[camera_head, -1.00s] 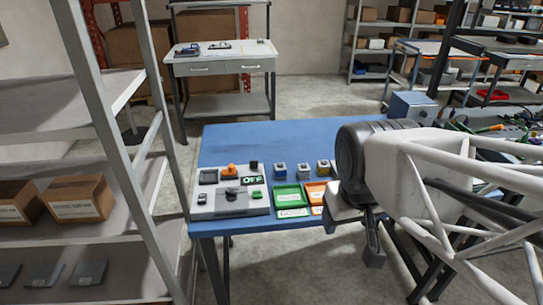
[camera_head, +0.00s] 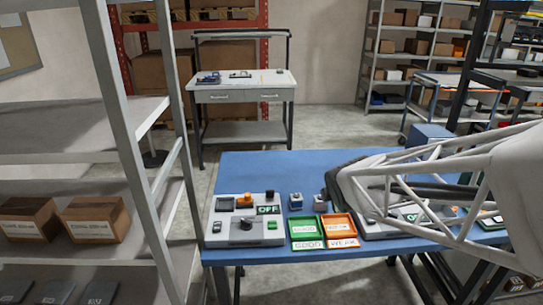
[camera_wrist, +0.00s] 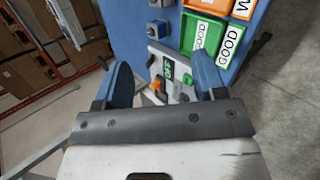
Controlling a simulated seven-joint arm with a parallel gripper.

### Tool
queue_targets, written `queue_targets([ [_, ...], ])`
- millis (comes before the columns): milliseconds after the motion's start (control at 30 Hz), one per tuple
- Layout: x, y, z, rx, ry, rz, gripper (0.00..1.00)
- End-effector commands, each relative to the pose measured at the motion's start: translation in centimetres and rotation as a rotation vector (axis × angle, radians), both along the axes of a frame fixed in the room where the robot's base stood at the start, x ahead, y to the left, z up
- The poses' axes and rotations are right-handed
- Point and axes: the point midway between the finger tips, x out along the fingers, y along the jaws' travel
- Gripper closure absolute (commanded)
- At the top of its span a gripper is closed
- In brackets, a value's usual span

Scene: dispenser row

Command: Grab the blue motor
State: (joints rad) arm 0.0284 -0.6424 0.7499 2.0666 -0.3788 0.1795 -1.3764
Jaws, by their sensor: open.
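A small grey block with blue on it, seemingly a blue motor (camera_head: 295,201), stands on the blue table behind the green tray. A second small block (camera_head: 319,201) stands to its right, partly hidden by my arm; its colour is hard to tell. In the wrist view a blue-grey block (camera_wrist: 157,28) stands above the grey station, near the green tray. My gripper (camera_wrist: 163,77) is open, its two blue fingers apart with nothing between them. It is above the table and apart from the blocks. In the head view its fingers are not clear.
A grey test station (camera_head: 244,228) with an OFF display sits at the table's left front. Beside it are a green GOOD tray (camera_head: 308,245) and an orange WEAK tray (camera_head: 343,243). A metal shelf (camera_head: 150,130) stands left. The back left of the blue table (camera_head: 250,168) is clear.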

Motion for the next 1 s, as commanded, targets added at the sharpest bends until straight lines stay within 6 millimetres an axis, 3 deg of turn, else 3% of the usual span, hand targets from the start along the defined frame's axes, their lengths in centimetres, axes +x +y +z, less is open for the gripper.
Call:
queue_targets([
  [200, 4.7, 0.7, -2.9, -0.26, -0.086, 0.299, 0.36],
  [500, 9.8, 2.3, -7.6, -0.641, -0.229, 0.688, 0.36],
  [800, 12.6, 4.2, -12.1, -0.968, -0.371, 0.97, 0.36],
  [1000, 13.0, 4.7, -13.2, -1.053, -0.411, 1.033, 0.36],
])
